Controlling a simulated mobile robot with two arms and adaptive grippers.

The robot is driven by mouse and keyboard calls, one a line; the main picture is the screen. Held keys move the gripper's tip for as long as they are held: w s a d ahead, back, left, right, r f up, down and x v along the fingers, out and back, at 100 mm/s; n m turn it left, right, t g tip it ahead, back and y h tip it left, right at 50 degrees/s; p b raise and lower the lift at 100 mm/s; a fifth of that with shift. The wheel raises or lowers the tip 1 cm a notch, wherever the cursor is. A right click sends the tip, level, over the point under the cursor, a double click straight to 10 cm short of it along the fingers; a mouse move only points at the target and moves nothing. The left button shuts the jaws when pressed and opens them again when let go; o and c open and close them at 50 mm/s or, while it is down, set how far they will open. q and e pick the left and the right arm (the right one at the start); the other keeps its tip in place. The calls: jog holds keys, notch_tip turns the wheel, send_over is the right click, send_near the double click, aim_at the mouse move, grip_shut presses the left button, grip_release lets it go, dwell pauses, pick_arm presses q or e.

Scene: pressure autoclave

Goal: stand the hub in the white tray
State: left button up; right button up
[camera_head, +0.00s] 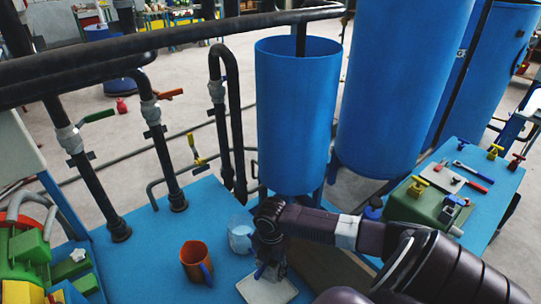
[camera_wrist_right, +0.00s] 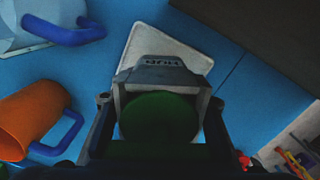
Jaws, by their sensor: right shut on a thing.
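The hub (camera_wrist_right: 158,115) is a grey block with a dark green round face and small lettering on one edge. My right gripper (camera_wrist_right: 158,112) is shut on it, with a finger on each side in the right wrist view. In the head view my right gripper (camera_head: 268,262) points down at the white tray (camera_head: 268,292), and the hub is mostly hidden there. The white tray (camera_wrist_right: 138,45) lies flat on the blue table, partly covered by the hub in the wrist view. I cannot tell whether the hub touches the tray. My left gripper is not in view.
An orange mug (camera_head: 194,262) with a blue handle stands left of the tray. A pale blue container (camera_head: 240,236) stands close behind my gripper. Dark pipes (camera_head: 165,165) rise from the table, and blue tanks (camera_head: 297,120) stand behind. A tool table (camera_head: 490,205) is at the right.

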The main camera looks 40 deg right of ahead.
aim_at(271, 278)
jog(key=shift+f, duration=2.7)
jog(key=o, duration=1.5)
jog(key=shift+f, duration=0.1)
notch_tip(271, 278, up, 12)
jog(key=shift+r, duration=0.15)
